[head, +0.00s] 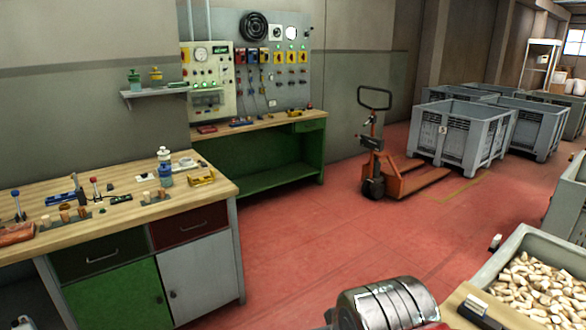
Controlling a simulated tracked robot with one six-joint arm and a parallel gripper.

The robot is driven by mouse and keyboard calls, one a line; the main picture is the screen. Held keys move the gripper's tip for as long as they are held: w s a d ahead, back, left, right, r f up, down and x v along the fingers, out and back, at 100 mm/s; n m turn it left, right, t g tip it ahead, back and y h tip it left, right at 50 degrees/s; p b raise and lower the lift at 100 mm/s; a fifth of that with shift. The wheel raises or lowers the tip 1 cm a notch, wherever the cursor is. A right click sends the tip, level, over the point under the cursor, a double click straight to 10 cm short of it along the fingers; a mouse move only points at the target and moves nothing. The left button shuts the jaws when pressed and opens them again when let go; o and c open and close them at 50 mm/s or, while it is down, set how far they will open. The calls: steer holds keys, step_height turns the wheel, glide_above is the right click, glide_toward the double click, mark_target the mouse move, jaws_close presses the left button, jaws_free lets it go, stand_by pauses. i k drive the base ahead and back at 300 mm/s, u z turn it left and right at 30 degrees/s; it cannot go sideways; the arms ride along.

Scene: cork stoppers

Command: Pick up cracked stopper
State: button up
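Several cork stoppers (65,215) stand in a dark holder on the wooden workbench (120,222) at the left. More small corks (147,196) stand in a second holder near the bench's front edge. A grey crate (492,265) at the lower right is filled with many pale corks (540,287). At this size I cannot tell which stopper is cracked. My gripper is not in view.
A green bench (262,179) with control panels above it stands against the wall. An orange pallet truck (407,180) and grey bins (462,132) stand at the back right. The red floor (310,240) between is open.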

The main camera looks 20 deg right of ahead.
mark_target(544, 284)
steer(key=z, duration=0.1)
steer(key=i, duration=1.6)
steer(key=z, duration=0.5)
steer(key=i, duration=0.85)
steer(key=z, duration=0.75)
steer(key=i, duration=0.55)
steer(key=z, duration=1)
steer(key=i, duration=0.95)
steer(key=z, duration=0.5)
